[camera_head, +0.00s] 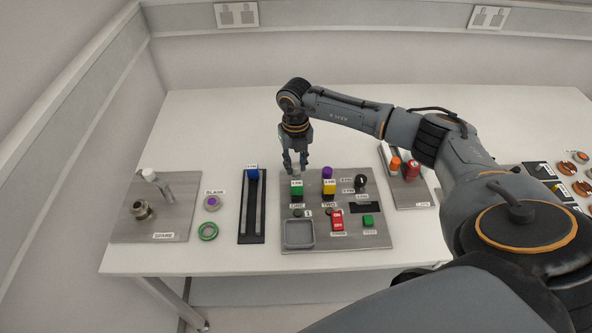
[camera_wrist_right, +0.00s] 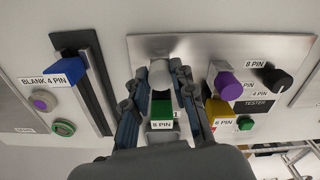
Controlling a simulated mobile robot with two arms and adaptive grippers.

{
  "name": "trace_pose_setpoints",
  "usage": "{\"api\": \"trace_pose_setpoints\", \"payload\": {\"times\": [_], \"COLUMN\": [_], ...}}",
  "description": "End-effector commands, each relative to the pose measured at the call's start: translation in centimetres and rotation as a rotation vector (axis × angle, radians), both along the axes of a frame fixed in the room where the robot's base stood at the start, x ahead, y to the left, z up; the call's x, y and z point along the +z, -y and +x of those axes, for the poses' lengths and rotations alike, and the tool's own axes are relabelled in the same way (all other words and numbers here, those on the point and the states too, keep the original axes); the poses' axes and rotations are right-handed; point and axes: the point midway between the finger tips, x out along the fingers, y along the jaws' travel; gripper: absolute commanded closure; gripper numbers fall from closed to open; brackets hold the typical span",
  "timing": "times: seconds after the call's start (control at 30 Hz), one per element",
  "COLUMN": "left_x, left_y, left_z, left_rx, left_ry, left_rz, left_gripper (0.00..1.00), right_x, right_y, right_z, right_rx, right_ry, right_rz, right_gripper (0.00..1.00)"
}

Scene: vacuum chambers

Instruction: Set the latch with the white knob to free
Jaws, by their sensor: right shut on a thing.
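The latch's white knob (camera_head: 296,170) stands on the grey metal panel (camera_head: 383,239), just behind the green block (camera_head: 297,188). My right gripper (camera_head: 295,165) points down from above and is shut on the white knob. The fingers partly hide the knob, and the latch's setting cannot be read. My left gripper is not in view.
A purple knob (camera_head: 327,172) and yellow block (camera_head: 328,188) stand close right, with a black dial (camera_head: 361,182) beyond. Left are a blue block (camera_head: 252,174) on a black rail and a SPARE plate (camera_head: 180,223) with a pale-topped lever. Orange and red parts stand right.

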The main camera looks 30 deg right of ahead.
Motion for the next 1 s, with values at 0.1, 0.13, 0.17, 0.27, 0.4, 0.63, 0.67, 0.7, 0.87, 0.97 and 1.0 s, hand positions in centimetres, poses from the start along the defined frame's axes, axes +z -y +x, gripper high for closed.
{"api": "trace_pose_setpoints", "payload": {"times": [0.1, 0.13, 0.17, 0.27, 0.4, 0.63, 0.67, 0.7, 0.87, 0.97, 1.0], "left_x": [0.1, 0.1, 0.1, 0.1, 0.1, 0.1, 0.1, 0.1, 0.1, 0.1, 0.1], "left_y": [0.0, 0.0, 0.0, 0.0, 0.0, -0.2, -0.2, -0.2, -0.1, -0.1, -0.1], "left_z": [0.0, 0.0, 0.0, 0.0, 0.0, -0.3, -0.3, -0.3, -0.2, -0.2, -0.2], "left_rx": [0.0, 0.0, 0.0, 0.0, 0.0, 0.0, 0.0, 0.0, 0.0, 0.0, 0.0], "left_ry": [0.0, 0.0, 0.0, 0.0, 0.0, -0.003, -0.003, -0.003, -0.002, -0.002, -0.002], "left_rz": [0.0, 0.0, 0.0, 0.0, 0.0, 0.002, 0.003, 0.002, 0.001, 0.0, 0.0], "left_gripper": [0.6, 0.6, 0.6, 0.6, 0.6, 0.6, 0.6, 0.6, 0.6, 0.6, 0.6], "right_x": [0.3, 0.3, 0.3, 0.3, 0.3, 0.3, 0.4, 0.7, 3.2, 5.4, 6.3], "right_y": [0.3, 0.3, 0.3, 0.3, 0.3, 0.2, 0.2, 0.2, 0.2, 0.2, 0.2], "right_z": [0.4, 0.4, 0.4, 0.4, 0.3, 0.3, 0.3, 0.3, 0.4, 0.4, 0.4], "right_rx": [-0.004, -0.004, -0.004, -0.005, -0.004, -0.003, -0.002, -0.002, -0.001, -0.003, -0.003], "right_ry": [0.013, 0.014, 0.014, 0.015, 0.012, 0.01, 0.011, 0.012, 0.013, 0.015, 0.016], "right_rz": [-0.005, -0.005, -0.005, -0.006, -0.005, -0.004, -0.003, -0.003, -0.004, -0.003, -0.004], "right_gripper": [1.0, 1.0, 1.0, 0.63, 0.52, 0.52, 0.52, 0.52, 0.52, 0.52, 0.52]}}
